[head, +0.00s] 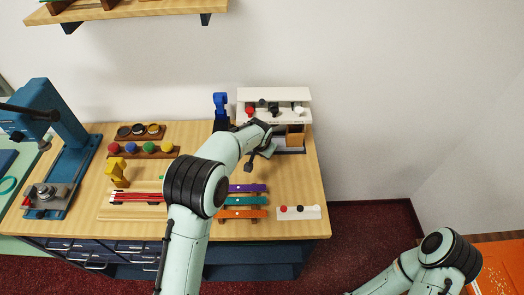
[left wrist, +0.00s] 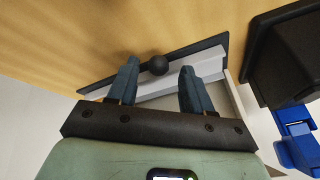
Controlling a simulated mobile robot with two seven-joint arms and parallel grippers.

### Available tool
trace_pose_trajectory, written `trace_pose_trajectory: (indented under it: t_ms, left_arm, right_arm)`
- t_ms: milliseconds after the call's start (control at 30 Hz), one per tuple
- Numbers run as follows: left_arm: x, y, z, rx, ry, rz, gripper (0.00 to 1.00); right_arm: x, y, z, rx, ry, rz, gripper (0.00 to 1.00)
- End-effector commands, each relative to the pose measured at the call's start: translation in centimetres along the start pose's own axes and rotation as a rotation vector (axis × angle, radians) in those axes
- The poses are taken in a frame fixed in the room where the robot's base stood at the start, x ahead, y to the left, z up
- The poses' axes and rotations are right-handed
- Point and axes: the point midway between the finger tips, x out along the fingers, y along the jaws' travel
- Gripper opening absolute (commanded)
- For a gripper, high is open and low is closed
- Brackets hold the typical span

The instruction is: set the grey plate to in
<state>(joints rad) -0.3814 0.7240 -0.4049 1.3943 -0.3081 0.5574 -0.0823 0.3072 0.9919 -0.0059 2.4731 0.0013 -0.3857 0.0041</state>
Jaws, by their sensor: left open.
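The grey plate (left wrist: 208,66) shows in the left wrist view as a pale grey strip with a dark edge and a round black knob (left wrist: 157,65). My left gripper (left wrist: 160,68) is open, and the knob appears between its two fingertips. I cannot tell whether the fingers touch it. In the head view my left gripper (head: 256,158) is at the front of the white cabinet (head: 273,96) and hides part of its lower opening. How far out the plate stands is hard to tell. My right gripper is out of view; only part of that arm shows at the lower right.
Black, red and white knobs sit on the cabinet front. A blue object (head: 220,105) stands left of the cabinet. Coloured bars (head: 245,201) and a white block with buttons (head: 298,212) lie in front. A blue press (head: 55,140) stands far left.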

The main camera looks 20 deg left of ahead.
Motion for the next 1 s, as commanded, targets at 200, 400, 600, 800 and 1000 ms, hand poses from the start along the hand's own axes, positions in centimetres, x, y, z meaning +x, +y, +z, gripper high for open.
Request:
trace_pose_trajectory:
  t_ms: [200, 400, 600, 800, 1000]
  left_arm:
    - [-4.3, 0.0, 0.0, -0.001, 0.005, 0.001, 0.5]
    - [-8.8, -0.1, -0.1, -0.002, 0.005, 0.0, 0.5]
    - [-11.7, -0.1, -0.1, -0.001, 0.004, 0.0, 0.5]
    - [-12.5, -0.1, 0.0, -0.001, 0.001, -0.001, 0.5]
    - [-12.5, -0.1, -0.1, -0.001, 0.001, -0.001, 0.5]
  right_arm:
    - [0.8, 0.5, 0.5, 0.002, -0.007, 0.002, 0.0]
    - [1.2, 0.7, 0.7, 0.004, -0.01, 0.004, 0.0]
    - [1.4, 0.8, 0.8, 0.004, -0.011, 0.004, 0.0]
    - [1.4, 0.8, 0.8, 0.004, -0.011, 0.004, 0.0]
    - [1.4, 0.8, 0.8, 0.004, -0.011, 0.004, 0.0]
